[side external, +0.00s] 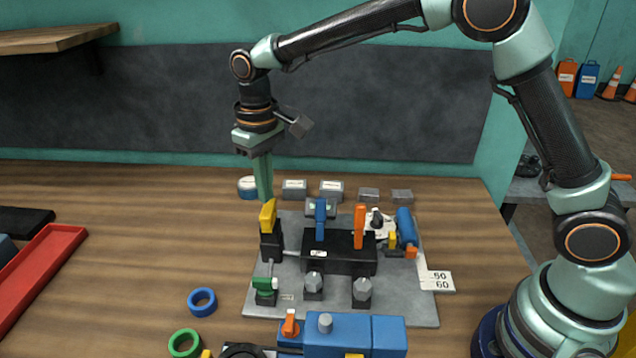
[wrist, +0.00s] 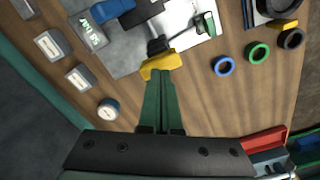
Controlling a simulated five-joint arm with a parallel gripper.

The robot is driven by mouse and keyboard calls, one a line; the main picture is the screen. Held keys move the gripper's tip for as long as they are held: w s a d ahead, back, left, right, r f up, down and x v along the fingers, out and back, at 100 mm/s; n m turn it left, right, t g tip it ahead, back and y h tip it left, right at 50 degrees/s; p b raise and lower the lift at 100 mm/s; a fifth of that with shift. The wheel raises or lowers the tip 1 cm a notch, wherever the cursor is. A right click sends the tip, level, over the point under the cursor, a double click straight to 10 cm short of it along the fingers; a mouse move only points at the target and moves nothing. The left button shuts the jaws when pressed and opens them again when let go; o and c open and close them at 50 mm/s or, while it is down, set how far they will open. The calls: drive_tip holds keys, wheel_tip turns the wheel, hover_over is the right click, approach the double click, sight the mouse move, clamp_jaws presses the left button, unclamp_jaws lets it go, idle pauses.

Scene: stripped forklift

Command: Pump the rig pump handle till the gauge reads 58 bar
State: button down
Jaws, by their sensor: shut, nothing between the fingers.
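A yellow handle block (side external: 268,216), which looks like the pump handle, tops a black post at the left edge of the grey rig plate (side external: 405,308). My gripper (side external: 266,198) points down with its green fingers shut and empty. Its tips are just at or behind the handle's top; I cannot tell whether they touch. In the wrist view the fingertips (wrist: 161,80) end at the yellow handle (wrist: 160,64). A small grey box with a greenish display (side external: 321,207) stands behind the levers and also shows in the wrist view (wrist: 90,35); its reading is too small to read.
A blue lever (side external: 320,219) and an orange lever (side external: 359,226) stand on the rig's black block. A card marked 50 and 60 (side external: 437,281) lies at right. A round blue-rimmed piece (side external: 248,187) and several grey boxes line the back. Blue and green rings lie in front.

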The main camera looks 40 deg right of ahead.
idle(0.4)
drive_tip(key=shift+r, duration=2.55)
drive_tip(key=shift+d, duration=0.1)
drive_tip(key=s+d+r+m+t, duration=0.1)
drive_tip(key=s+d+r+t, duration=0.1)
drive_tip(key=s+d+r, duration=0.55)
drive_tip(key=s+d+f+m+t, duration=0.2)
drive_tip(key=s+d+f+t, duration=0.1)
drive_tip(key=s+d, duration=0.6)
drive_tip(key=shift+s+d+f+t, duration=0.2)
drive_tip(key=shift+s+d+t, duration=0.1)
drive_tip(key=shift+s+d, duration=0.05)
